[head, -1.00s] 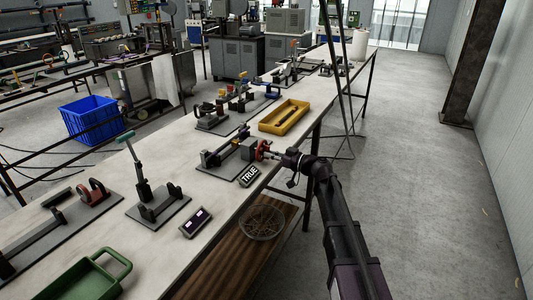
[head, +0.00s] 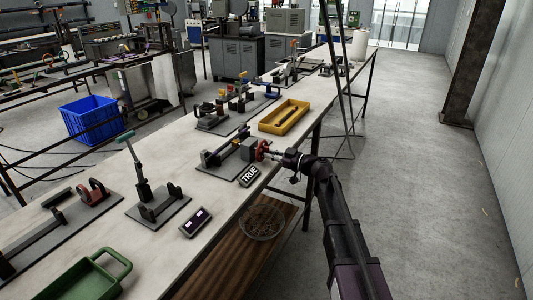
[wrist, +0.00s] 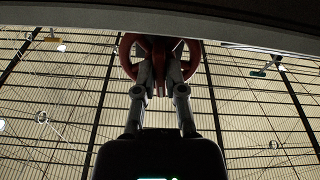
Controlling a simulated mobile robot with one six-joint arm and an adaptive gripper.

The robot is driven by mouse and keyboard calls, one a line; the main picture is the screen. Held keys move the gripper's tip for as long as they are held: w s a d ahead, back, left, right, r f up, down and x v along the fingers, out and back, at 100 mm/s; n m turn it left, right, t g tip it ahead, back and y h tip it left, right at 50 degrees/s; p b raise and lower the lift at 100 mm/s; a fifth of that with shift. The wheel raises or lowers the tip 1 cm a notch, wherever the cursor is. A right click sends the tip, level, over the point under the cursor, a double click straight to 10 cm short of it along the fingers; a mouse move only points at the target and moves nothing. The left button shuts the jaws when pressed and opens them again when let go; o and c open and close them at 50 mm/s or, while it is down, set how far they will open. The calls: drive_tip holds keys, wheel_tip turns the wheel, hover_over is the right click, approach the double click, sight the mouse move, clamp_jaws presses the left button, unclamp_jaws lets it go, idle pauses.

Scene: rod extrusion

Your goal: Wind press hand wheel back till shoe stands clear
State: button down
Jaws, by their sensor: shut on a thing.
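The press (head: 228,152) stands on a dark base plate at the near edge of the long table. Its red hand wheel (head: 262,150) faces right, toward my arm. My gripper (head: 276,156) reaches the wheel from the right.
A small display (head: 195,222) and a lever fixture (head: 158,204) stand to the left. A ladder (head: 342,90) stands beyond my arm. The floor to the right is open.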

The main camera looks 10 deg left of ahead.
drive_tip(key=shift+w, duration=0.1)
idle(0.3)
drive_tip(key=shift+n, duration=1)
drive_tip(key=shift+n, duration=0.3)
drive_tip(key=shift+n, duration=0.7)
drive_tip(key=shift+n, duration=1)
drive_tip(key=shift+r+n, duration=0.1)
drive_tip(key=shift+n, duration=0.3)
drive_tip(key=shift+w+n, duration=0.1)
drive_tip(key=shift+n, duration=0.5)
